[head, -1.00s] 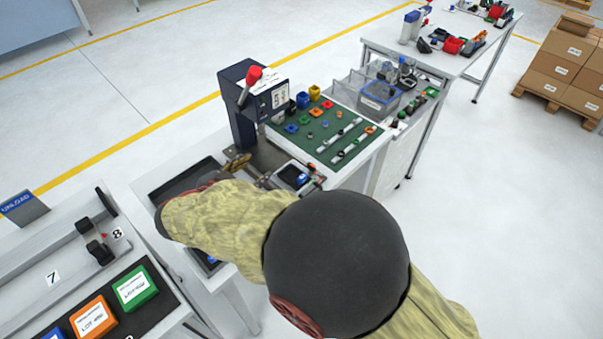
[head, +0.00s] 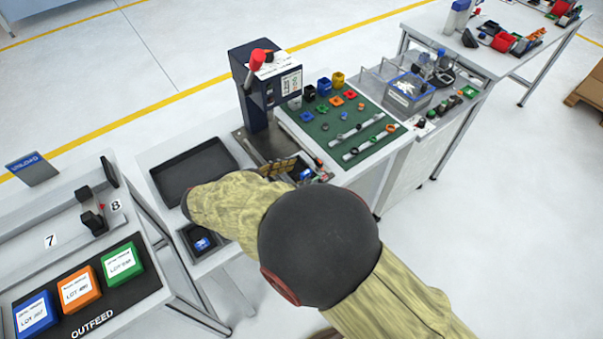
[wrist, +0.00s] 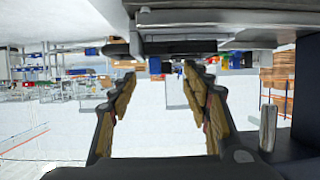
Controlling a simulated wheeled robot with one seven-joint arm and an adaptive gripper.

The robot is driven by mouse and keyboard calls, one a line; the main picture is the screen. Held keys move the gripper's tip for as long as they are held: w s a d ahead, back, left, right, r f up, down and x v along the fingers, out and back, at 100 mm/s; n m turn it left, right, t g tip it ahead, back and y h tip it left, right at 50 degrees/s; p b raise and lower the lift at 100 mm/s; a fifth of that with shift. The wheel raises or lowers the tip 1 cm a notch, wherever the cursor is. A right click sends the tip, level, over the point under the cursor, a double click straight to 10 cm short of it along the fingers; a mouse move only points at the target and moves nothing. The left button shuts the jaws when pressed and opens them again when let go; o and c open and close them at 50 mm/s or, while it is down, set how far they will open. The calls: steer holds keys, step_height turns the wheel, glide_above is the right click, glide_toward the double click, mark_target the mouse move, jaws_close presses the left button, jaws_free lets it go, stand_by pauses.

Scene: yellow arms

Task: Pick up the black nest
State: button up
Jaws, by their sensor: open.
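A small black block-like piece (head: 309,93), which looks like the black nest, stands in the back row on the green mat (head: 322,125), between a grey piece and a blue one. My gripper (head: 278,168) is in front of the press, left of the mat's near end and apart from the black piece. My own arm hides part of the area below it. In the wrist view my gripper (wrist: 165,100) is open, with its two tan-padded fingers spread and nothing between them. I cannot make out the black piece in the wrist view.
The dark press (head: 262,90) with a red knob stands close behind my gripper. A black tray (head: 165,180) lies to its left. Small coloured rings and two pale rails occupy the mat. A clear-sided bin (head: 408,97) is beyond it. The outfeed table (head: 150,285) is at lower left.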

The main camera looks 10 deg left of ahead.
mark_target(305, 171)
steer(key=b+x, duration=0.1)
steer(key=x, duration=0.3)
steer(key=shift+b, duration=0.35)
steer(key=shift+r, duration=0.1)
steer(key=shift+c, duration=1.2)
jaws_close()
